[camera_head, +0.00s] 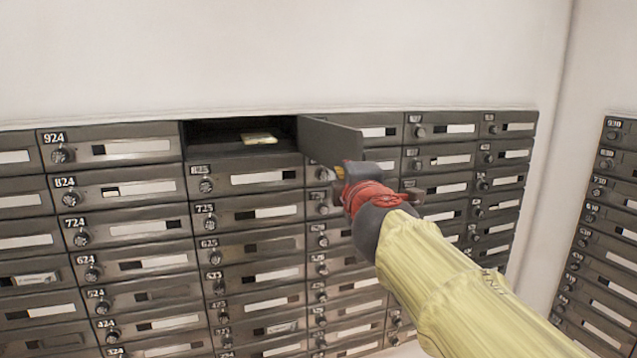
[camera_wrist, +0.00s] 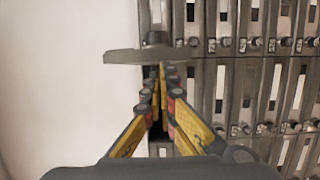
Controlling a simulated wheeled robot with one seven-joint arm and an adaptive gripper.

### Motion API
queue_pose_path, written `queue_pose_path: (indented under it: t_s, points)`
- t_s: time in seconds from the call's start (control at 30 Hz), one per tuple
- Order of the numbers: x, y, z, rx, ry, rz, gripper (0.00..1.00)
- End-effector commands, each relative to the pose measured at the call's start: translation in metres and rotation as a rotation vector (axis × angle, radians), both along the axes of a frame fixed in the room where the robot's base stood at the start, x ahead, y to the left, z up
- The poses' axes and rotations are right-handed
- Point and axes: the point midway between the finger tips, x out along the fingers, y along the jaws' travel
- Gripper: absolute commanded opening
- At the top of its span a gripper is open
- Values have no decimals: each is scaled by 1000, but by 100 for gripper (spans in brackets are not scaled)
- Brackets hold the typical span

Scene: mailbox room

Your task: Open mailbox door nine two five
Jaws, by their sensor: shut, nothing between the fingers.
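The compartment (camera_head: 225,140) to the right of the box marked 924 is open, dark inside, with a pale item (camera_head: 258,139) lying in it. Its door (camera_head: 325,135) stands swung out from the right side of the opening, roughly square to the mailbox front. My gripper (camera_head: 342,172) is at the lower outer part of the door.
Shut mailbox doors with knobs and labels, such as 924 (camera_head: 130,149) and 824 (camera_head: 130,189), fill the wall around the opening. A second mailbox bank (camera_head: 605,230) stands at the right. The plain wall (camera_head: 250,55) above is clear.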

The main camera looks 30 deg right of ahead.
Motion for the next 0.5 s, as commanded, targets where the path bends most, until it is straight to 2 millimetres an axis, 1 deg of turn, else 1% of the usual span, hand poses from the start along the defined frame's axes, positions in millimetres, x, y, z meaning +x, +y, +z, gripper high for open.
queue_pose_path:
  t_s: [0.03, 0.2, 0.4, 0.5]
  points:
    - [-3, -14, -2, 1, 0, -9, 0]
    - [-8, -46, -1, 1, 0, -7, 0]
    - [-9, -75, -1, 2, 1, -4, 0]
    - [-9, -85, 0, 0, 1, -3, 0]
